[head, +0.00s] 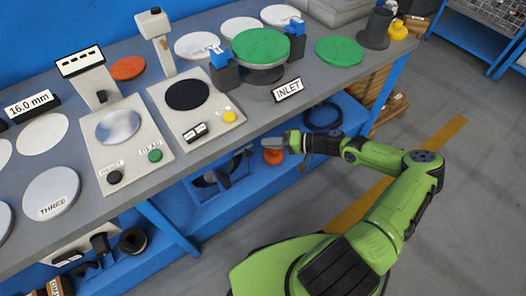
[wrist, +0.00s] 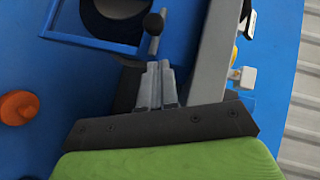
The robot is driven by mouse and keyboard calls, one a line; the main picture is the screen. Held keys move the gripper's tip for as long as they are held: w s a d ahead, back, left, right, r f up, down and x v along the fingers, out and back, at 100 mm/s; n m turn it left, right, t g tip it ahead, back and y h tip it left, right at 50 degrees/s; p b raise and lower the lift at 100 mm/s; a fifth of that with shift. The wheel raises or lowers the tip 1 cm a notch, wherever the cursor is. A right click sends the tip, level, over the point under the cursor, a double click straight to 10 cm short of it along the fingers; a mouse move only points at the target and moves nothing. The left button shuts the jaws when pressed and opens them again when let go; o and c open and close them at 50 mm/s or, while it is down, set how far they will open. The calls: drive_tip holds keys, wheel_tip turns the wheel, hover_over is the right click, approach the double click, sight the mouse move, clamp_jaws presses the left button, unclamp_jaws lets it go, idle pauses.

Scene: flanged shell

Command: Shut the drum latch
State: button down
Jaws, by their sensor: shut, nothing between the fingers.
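I cannot tell for sure which part is the drum latch. On the lower blue shelf, a blue frame (head: 205,190) holds a dark round body, and a small lever with a dark knob stands at its right. In the wrist view the dark round body (wrist: 118,8), the blue frame (wrist: 85,42) and the dark knob (wrist: 153,22) show at the top. My gripper (head: 287,143) is in front of the bench edge, right of the frame. In the wrist view its fingers (wrist: 158,68) are together and empty, just below the knob; contact is not visible.
An orange knob (head: 273,156) sits near my gripper. The grey bench top (head: 180,85) overhangs the shelf. It carries a green-lidded shell (head: 262,45) with blue clamps, an INLET sign (head: 288,90) and control panels. The grey floor (head: 455,220) at right is clear.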

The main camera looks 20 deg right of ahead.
sight(246, 152)
drive_tip(key=a, duration=0.1)
drive_tip(key=s+a+f, duration=0.1)
drive_tip(key=a, duration=0.1)
drive_tip(key=shift+s+f, duration=0.15)
drive_tip(key=shift+f, duration=0.05)
drive_tip(key=shift+s+a+p, duration=0.2)
drive_tip(key=shift+s+a, duration=0.1)
drive_tip(key=shift+a, duration=0.55)
drive_tip(key=shift+s+a+p, duration=0.15)
drive_tip(key=shift+s+a, duration=0.1)
drive_tip(key=shift+a, duration=0.55)
drive_tip(key=shift+r, duration=0.1)
